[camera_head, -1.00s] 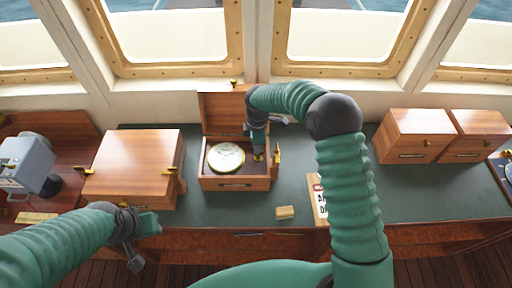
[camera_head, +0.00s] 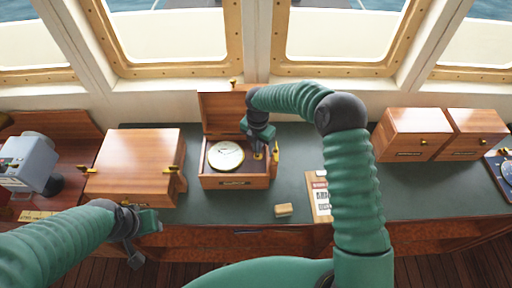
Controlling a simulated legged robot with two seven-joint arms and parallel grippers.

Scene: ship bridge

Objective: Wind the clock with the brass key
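The clock (camera_head: 226,155), with a round white dial and brass rim, sits face up in an open wooden box (camera_head: 234,183) in the middle of the desk. The box lid stands raised at the back. My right gripper (camera_head: 259,146) points down over the box's right part, beside the dial. A small brass piece (camera_head: 258,156) shows just under its tips; I cannot tell if it is the key or if the gripper holds it. My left gripper (camera_head: 147,228) hangs low at the desk's front edge, left of the clock box, apart from everything. Its fingers are unclear.
A closed wooden box (camera_head: 133,166) stands to the left, and two more wooden boxes (camera_head: 412,133) (camera_head: 474,132) to the right. A small tan block (camera_head: 283,210) and a lettered card (camera_head: 319,194) lie in front. A grey device (camera_head: 27,161) is far left.

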